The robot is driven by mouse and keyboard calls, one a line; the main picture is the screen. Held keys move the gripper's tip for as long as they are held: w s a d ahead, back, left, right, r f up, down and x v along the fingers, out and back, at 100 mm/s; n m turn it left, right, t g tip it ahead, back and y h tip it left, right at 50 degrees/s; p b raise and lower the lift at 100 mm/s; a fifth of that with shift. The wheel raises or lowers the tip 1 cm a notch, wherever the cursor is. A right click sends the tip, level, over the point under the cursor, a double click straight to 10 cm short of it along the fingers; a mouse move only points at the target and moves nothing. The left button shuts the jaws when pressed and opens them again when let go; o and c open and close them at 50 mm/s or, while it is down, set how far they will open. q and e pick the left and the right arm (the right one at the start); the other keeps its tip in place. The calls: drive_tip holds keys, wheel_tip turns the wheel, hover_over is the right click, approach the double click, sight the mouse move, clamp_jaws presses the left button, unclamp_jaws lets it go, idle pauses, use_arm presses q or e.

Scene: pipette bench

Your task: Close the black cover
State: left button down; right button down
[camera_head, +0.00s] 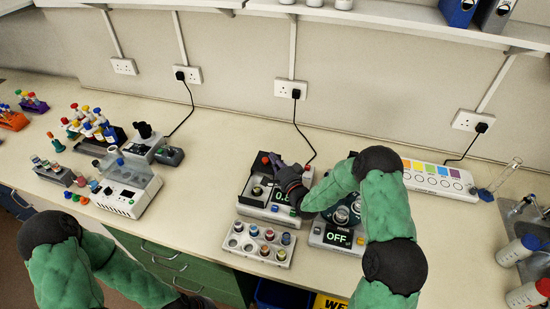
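My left gripper (189,303) is mostly cut off at the bottom edge.
A rack of vials (278,253) stands in front of the device. A second device showing "OFF" (337,238) is to its right, partly behind my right arm. A device with a clear lid (120,198) and racks stand left. Bench between is clear.

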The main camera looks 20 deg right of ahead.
drive_tip(key=s+a, duration=0.2)
drive_tip(key=s, duration=0.1)
drive_tip(key=s+a, duration=0.2)
drive_tip(key=s, duration=0.1)
drive_tip(key=s+a+b, duration=0.1)
drive_tip(key=s+a, duration=0.2)
drive_tip(key=s, duration=0.1)
drive_tip(key=shift+s, duration=0.1)
drive_tip(key=shift+d, duration=0.1)
